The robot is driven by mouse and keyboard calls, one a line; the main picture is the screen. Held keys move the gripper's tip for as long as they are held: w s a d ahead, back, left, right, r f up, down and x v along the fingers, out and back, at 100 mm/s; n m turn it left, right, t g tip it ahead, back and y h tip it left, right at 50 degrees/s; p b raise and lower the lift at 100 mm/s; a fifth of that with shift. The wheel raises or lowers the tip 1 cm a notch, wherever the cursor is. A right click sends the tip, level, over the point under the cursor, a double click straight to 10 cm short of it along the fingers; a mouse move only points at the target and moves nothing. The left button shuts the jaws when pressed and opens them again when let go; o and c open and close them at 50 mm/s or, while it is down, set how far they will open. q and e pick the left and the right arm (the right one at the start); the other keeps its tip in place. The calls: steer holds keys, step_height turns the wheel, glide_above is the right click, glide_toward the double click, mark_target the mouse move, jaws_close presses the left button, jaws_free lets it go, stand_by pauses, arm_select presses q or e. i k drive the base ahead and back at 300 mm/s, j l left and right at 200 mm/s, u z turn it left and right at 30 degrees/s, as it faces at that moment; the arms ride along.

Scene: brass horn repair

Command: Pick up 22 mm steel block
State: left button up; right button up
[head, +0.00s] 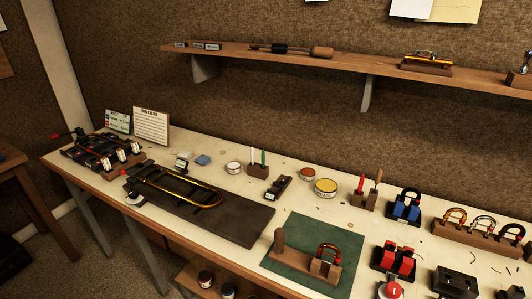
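Neither of my grippers shows in the head view. I cannot pick out the 22 mm steel block with certainty; no marking at this size can be read. A small dark holder (277,188) with greyish pieces on it sits near the middle of the bench. A dark block-like fixture (454,283) lies at the lower right, partly near the picture edge. A brass horn slide (205,196) lies on a dark board (240,215) at the left of the bench.
A green mat (290,258) carries a wooden fixture. A shelf (350,60) overhangs the back.

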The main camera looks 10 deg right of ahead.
mark_target(209, 45)
steer(key=i+j, duration=0.15)
steer(key=j, duration=0.2)
steer(key=i+j+z, duration=0.1)
steer(key=j, duration=0.25)
steer(key=i+j, duration=0.2)
steer(key=j, duration=0.15)
